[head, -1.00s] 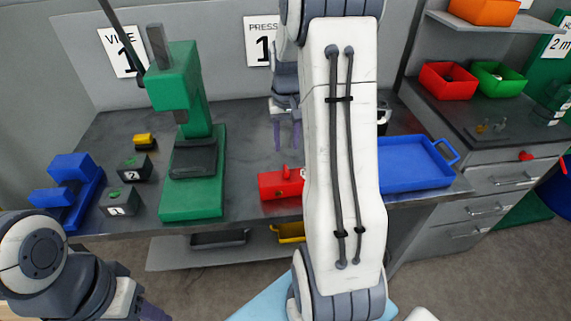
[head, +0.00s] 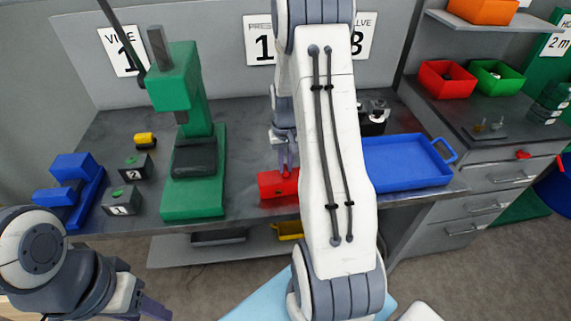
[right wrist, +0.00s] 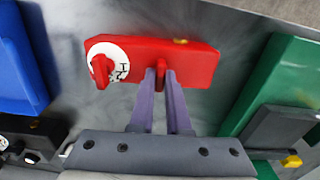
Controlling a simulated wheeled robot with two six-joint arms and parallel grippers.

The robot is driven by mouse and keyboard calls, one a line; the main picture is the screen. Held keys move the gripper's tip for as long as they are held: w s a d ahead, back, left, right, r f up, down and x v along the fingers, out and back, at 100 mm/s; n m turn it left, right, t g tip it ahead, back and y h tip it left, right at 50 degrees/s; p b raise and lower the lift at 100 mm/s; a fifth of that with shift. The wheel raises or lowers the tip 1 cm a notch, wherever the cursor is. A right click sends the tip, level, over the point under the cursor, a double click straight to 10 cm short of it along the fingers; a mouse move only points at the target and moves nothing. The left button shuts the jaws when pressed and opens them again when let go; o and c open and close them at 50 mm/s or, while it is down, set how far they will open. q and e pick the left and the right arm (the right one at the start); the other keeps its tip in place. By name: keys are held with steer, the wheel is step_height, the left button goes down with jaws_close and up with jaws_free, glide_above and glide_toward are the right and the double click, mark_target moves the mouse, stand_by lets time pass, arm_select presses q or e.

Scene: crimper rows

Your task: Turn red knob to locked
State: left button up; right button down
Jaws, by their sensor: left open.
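A red box (head: 278,186) sits near the front edge of the bench; my right arm hides its right end in the head view. In the right wrist view the red box (right wrist: 200,62) has a white dial with a red knob (right wrist: 100,69) at its left end, and an upright red tab (right wrist: 163,72) near its middle. My right gripper (right wrist: 160,74) points down at the box with its fingers close on both sides of the tab, apart from the dial knob. It also shows in the head view (head: 286,168). My left gripper (head: 150,308) is open and empty at the bottom left.
A green press (head: 190,140) stands left of the box, and a blue tray (head: 405,165) lies to its right. Black button boxes (head: 135,168) and a blue vise (head: 75,188) are further left. Red and green bins (head: 447,80) stand on the right cabinet.

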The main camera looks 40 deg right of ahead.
stand_by(0.4)
steer(key=m, duration=0.4)
steer(key=shift+m, duration=0.3)
steer(key=m, duration=0.4)
steer(key=shift+w+m, duration=0.1)
steer(key=shift+m, duration=0.2)
steer(key=m, duration=0.4)
steer(key=shift+m, duration=2.3)
steer(key=c, duration=0.9)
jaws_free()
